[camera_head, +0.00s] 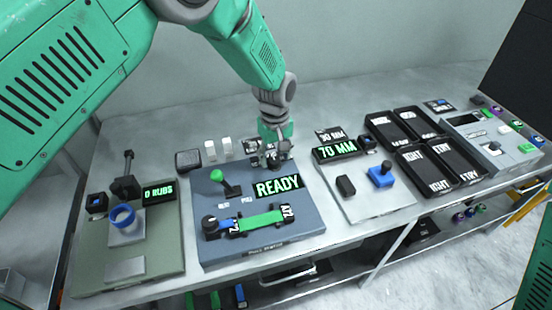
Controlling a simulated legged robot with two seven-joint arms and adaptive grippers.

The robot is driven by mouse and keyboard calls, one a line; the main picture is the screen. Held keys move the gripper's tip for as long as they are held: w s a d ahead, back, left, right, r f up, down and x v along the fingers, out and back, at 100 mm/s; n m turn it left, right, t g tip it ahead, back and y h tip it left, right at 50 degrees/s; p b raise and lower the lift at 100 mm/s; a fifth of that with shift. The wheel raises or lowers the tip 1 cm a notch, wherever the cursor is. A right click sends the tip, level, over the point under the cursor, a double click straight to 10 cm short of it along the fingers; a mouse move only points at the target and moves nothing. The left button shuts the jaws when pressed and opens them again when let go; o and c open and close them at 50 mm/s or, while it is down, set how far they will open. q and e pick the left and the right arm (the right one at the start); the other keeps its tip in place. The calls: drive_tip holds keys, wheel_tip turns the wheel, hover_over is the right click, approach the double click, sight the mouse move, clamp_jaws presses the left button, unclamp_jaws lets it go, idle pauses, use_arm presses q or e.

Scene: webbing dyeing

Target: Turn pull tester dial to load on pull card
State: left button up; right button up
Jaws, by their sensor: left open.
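The pull tester (215,250) is a blue-grey plate at the centre of the bench. Its display (278,187) reads READY in green. A green strap (261,221) lies across its front between black clamps. A lever with a green knob (217,176) stands at its back left. My left gripper (270,163) points down at the tester's back right corner, behind the display, and is open. It covers the spot beneath it, so I cannot make out the dial or whether the fingers touch it. Small dark labelled pieces show around the gripper; I cannot read a pull card. My right gripper is out of view.
At left is a green-grey station with a 0 RUBS display (159,192) and a blue ring (123,216). At right are a 70 MM display (338,150), a blue block (381,177) and black labelled trays (427,171). White blocks (224,146) stand behind the tester.

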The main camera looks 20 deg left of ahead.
sight(276, 160)
use_arm(q)
wheel_tip(276, 160, up, 10)
drive_tip(key=shift+r, duration=0.25)
idle(0.5)
